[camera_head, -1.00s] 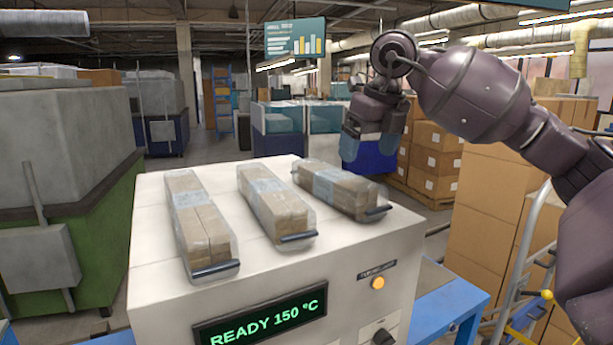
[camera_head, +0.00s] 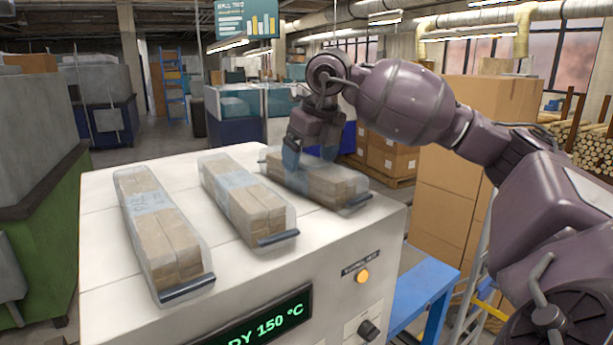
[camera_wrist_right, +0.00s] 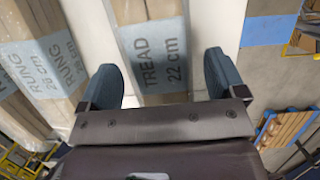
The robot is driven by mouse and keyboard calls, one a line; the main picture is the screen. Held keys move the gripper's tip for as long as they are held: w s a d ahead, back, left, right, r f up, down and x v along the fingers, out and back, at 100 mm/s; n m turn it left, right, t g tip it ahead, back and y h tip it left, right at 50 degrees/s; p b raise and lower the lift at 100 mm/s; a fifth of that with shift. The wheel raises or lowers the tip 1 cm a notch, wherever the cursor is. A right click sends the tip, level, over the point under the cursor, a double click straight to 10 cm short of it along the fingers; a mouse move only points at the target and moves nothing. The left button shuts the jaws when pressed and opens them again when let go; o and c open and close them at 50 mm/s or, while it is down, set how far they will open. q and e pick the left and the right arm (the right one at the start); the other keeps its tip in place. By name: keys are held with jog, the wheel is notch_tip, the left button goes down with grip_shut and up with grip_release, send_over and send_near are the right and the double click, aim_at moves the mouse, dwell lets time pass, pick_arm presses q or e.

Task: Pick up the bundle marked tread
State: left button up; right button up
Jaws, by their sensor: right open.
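The bundle marked tread (camera_wrist_right: 162,60), with "TREAD 22 cm" on its pale blue band, lies between the fingers of my open right gripper (camera_wrist_right: 162,78) in the right wrist view. In the head view this clear-wrapped wooden bundle (camera_head: 335,184) is the rightmost on the white machine top. My right gripper (camera_head: 308,157) is over its far part there; I cannot tell whether the fingers touch it. My left gripper is not in view.
Two other wrapped bundles, the middle one (camera_head: 250,200) and the left one (camera_head: 160,235), lie on the white machine (camera_head: 300,262). The wrist view shows bands reading "RUNG 28 cm" (camera_wrist_right: 62,58). Stacked cartons (camera_head: 455,190) stand at right.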

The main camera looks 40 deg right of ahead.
aim_at(307, 163)
jog(key=shift+p+x, duration=0.35)
jog(key=shift+x, duration=1.95)
jog(key=shift+w+a, duration=0.1)
jog(key=c, duration=1.1)
jog(key=shift+r, duration=0.1)
jog(key=shift+c, duration=0.6)
jog(key=shift+r, duration=0.1)
